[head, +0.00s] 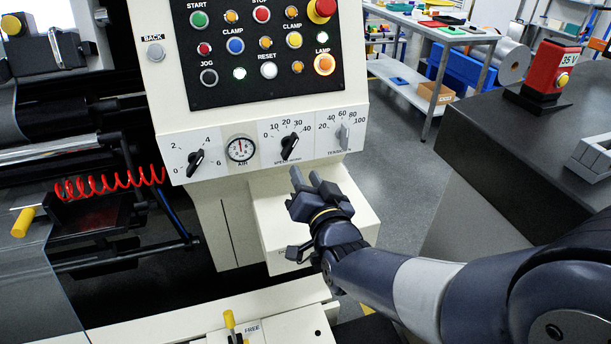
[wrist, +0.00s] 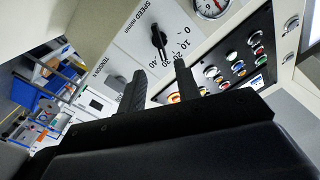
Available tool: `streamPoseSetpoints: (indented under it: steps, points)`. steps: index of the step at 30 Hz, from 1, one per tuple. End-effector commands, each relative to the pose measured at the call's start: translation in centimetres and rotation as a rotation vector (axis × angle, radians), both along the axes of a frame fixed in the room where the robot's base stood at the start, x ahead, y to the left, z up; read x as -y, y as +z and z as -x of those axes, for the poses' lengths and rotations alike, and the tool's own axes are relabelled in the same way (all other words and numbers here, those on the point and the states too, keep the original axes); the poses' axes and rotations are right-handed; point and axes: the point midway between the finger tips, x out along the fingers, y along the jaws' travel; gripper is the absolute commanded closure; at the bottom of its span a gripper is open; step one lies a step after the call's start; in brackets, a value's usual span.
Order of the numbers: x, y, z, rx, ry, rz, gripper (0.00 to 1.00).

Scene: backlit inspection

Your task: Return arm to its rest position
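My gripper (head: 306,176) is in front of the machine's cream panel in the head view, just below the strip of dials. Its two dark fingers point up toward the panel. In the wrist view the fingers of my gripper (wrist: 160,72) stand apart with an empty gap between them, so it is open and holds nothing. The black speed knob (head: 290,147) is above the fingers; it also shows beyond the gap in the wrist view (wrist: 159,41). The grey tension knob (head: 344,137) is above and right of the fingers. My arm reaches in from the lower right.
The button panel (head: 265,50) is above the dials. A cream box (head: 358,200) is behind my gripper. A dark counter (head: 510,140) with a red 35 V box (head: 550,72) is at right. A red coiled hose (head: 110,183) hangs at left. Grey floor (head: 395,170) shows between machine and counter.

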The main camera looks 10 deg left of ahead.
Motion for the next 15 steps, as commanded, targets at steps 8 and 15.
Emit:
streamPoseSetpoints:
  steps: [8,15]
  points:
    - [-0.3,0.0,-0.5,0.000,-0.001,0.000,0.68]
    - [-1.9,0.0,-3.2,0.000,-0.001,0.000,0.68]
